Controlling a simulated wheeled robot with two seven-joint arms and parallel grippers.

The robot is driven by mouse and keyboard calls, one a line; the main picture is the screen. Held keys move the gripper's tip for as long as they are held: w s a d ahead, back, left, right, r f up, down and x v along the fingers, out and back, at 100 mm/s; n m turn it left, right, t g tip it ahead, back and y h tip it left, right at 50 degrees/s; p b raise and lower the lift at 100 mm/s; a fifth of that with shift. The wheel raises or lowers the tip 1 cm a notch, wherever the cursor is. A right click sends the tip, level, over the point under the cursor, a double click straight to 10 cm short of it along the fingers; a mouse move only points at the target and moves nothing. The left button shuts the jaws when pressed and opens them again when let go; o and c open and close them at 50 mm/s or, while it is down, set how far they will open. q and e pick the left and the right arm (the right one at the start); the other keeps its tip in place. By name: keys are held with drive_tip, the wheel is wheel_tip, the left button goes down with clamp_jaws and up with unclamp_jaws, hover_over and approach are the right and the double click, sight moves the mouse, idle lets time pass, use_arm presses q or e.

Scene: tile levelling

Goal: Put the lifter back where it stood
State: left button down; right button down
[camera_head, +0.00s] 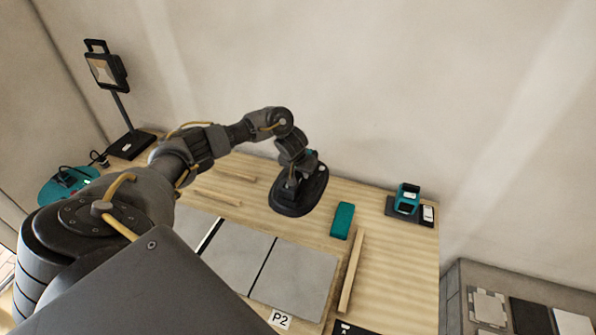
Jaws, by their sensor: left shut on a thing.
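The lifter (310,200) is a dark piece with an oval, rimmed base and a small patch of teal near its top. It is at the back of the wooden bench (395,270), near the wall. My left gripper (292,178) reaches down from above and is shut on the lifter's upper part. The fingers and the grip itself are largely hidden by the wrist and the dark parts. I cannot tell whether the lifter's base touches the bench. My right gripper is not in view.
Grey tiles (294,276) lie in front, by a "P2" label (280,319). A teal block (342,220) and a wooden strip (352,270) lie right of the lifter. A teal device (407,198) stands on a dark pad at the back right. A work lamp (106,70) stands back left.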

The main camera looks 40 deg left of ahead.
use_arm(q)
drive_tip(key=shift+s+a+f, duration=0.15)
drive_tip(key=shift+a+f, duration=0.1)
drive_tip(key=shift+a, duration=0.2)
drive_tip(key=shift+f, duration=0.1)
wheel_tip(320, 180, down, 5)
drive_tip(key=b, duration=0.7)
drive_tip(key=shift+f, duration=0.1)
idle(0.6)
drive_tip(key=shift+p, duration=0.4)
drive_tip(key=shift+d+f, duration=0.1)
drive_tip(key=shift+f+p, duration=0.15)
drive_tip(key=shift+p, duration=0.45)
drive_tip(key=shift+f, duration=0.55)
idle(0.8)
